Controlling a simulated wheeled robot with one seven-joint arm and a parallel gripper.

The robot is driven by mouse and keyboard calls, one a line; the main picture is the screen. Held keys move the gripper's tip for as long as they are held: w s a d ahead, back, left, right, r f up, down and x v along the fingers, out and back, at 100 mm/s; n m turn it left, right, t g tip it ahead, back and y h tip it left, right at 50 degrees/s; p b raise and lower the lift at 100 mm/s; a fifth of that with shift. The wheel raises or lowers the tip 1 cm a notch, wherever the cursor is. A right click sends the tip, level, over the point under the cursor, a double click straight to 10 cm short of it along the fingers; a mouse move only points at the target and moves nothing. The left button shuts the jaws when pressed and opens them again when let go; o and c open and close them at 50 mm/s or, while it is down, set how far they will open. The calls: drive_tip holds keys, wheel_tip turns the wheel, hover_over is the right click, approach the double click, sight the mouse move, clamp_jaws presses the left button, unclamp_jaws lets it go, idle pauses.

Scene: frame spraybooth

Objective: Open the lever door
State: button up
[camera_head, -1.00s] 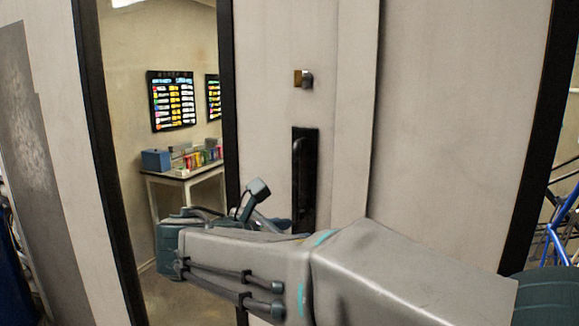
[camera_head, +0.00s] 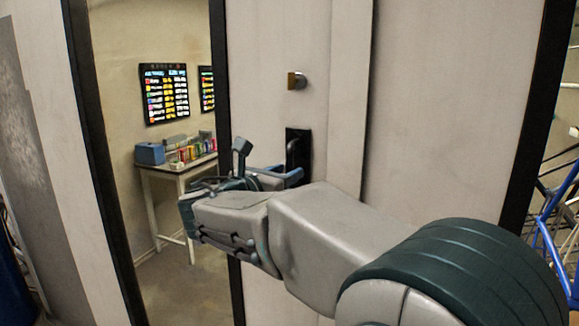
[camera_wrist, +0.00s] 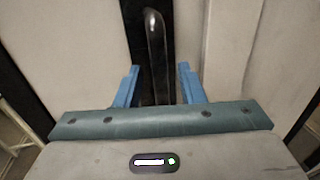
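The door (camera_head: 262,40) is a pale panel with a dark handle (camera_head: 291,150) on a black backplate (camera_head: 303,141). A small brass and grey lock knob (camera_head: 296,80) sits above it. In the wrist view the handle (camera_wrist: 155,50) is a dark upright bar running down between my fingers. My gripper (camera_wrist: 157,82) has its two blue fingers apart, one on each side of the handle's lower part. I cannot tell whether they touch it. In the head view one blue fingertip (camera_head: 291,176) shows by the backplate's lower part, and my arm hides the rest.
A tall glazed opening (camera_head: 170,240) with a black frame is on the left. Behind it stand a table (camera_head: 177,170) with cans and a blue box, and wall charts (camera_head: 166,93). A blue bicycle frame (camera_head: 550,235) is at the far right.

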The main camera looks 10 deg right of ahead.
drive_tip(key=shift+x, duration=1.15)
